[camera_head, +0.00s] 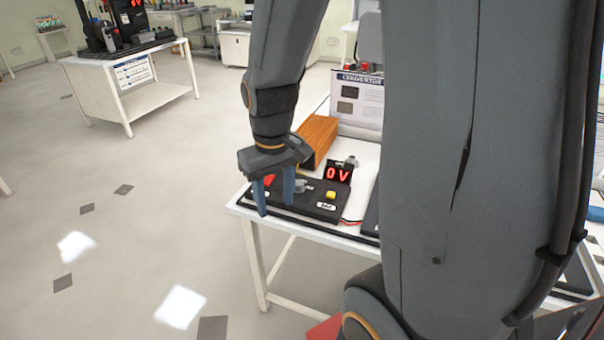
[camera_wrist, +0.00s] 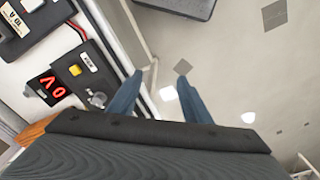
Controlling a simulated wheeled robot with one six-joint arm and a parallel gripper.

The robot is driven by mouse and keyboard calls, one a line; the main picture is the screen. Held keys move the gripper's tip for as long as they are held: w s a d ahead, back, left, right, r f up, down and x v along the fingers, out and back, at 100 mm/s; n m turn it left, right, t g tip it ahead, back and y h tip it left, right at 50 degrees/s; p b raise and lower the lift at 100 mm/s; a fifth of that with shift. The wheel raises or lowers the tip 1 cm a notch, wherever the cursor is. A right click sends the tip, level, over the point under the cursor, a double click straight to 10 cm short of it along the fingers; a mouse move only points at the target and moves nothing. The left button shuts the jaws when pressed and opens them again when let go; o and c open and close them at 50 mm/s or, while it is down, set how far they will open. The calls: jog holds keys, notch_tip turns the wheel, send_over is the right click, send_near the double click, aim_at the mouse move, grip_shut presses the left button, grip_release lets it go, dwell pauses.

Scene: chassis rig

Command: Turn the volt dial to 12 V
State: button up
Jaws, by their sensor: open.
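The black control box (camera_head: 312,205) lies near the front left corner of the white table. It carries a grey dial (camera_head: 301,186), a yellow button (camera_head: 330,195), a red part and a red display (camera_head: 339,173) reading 0 V. In the wrist view the grey dial (camera_wrist: 97,99), yellow button (camera_wrist: 75,70) and display (camera_wrist: 53,90) show at the left. My gripper (camera_head: 276,205) is open and empty, its blue fingers pointing down over the box's left end in the head view. In the wrist view my gripper (camera_wrist: 160,78) has its fingertips over floor, beside the box, not around the dial.
A wooden block (camera_head: 318,137) sits behind the box, with a labelled panel (camera_head: 358,100) farther back. Red wires run right from the box. My arm hides much of the table's right side. Floor left of the table is free; another white table (camera_head: 127,85) stands beyond.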

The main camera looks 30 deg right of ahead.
jog(key=w+d+f+n, duration=0.1)
jog(key=w+d, duration=0.4)
jog(key=w, duration=0.3)
jog(key=n, duration=0.3)
send_over(298, 182)
notch_tip(298, 182, down, 4)
jog(key=shift+s+r+g+b, duration=0.1)
jog(key=shift+r+g+b, duration=0.05)
jog(key=shift+g+b, duration=0.25)
jog(key=shift+f, duration=0.2)
notch_tip(298, 182, down, 7)
jog(key=shift+f+p, duration=0.15)
jog(key=shift+p, duration=0.75)
jog(key=shift+c, duration=0.4)
jog(key=c, duration=1)
jog(key=shift+o, duration=0.2)
jog(key=shift+m, duration=0.3)
